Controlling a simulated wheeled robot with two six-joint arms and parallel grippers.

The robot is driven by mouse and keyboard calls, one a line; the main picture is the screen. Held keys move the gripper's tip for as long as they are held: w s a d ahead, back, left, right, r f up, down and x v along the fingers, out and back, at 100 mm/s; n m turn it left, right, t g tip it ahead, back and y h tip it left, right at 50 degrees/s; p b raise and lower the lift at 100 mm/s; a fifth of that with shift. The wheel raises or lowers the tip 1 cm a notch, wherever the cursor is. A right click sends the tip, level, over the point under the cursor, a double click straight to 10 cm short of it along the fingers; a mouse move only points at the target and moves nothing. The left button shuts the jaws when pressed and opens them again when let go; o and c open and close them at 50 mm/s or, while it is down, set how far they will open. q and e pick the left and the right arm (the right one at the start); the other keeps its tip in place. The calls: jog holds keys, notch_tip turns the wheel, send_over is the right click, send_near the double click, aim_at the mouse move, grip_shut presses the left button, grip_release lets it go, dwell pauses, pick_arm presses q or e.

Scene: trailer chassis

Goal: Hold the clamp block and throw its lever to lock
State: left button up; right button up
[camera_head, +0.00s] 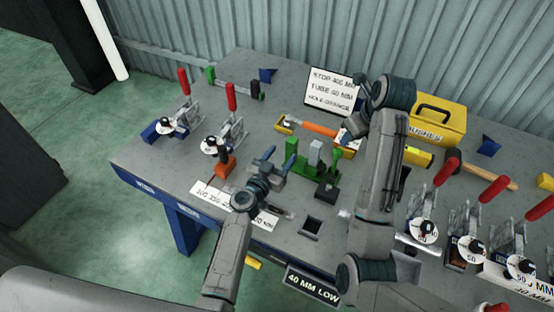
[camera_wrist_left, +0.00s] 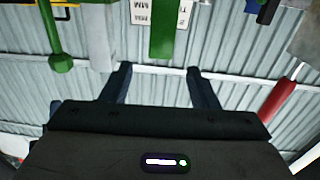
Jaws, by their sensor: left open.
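A green and grey fixture stands mid-table. In the left wrist view, the open fingers (camera_wrist_left: 160,88) point toward the green post (camera_wrist_left: 165,32), with a gap between. A green ball-ended rod (camera_wrist_left: 60,60) hangs left of it there.
Toggle clamps with red levers stand at left (camera_head: 231,97) and right (camera_head: 447,171), levers upright. A yellow box (camera_head: 438,118), an orange-handled hammer (camera_head: 318,128) and a white sign (camera_head: 333,89) are behind.

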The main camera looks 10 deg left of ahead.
aim_at(290, 144)
pick_arm(q)
jog(key=x, duration=0.9)
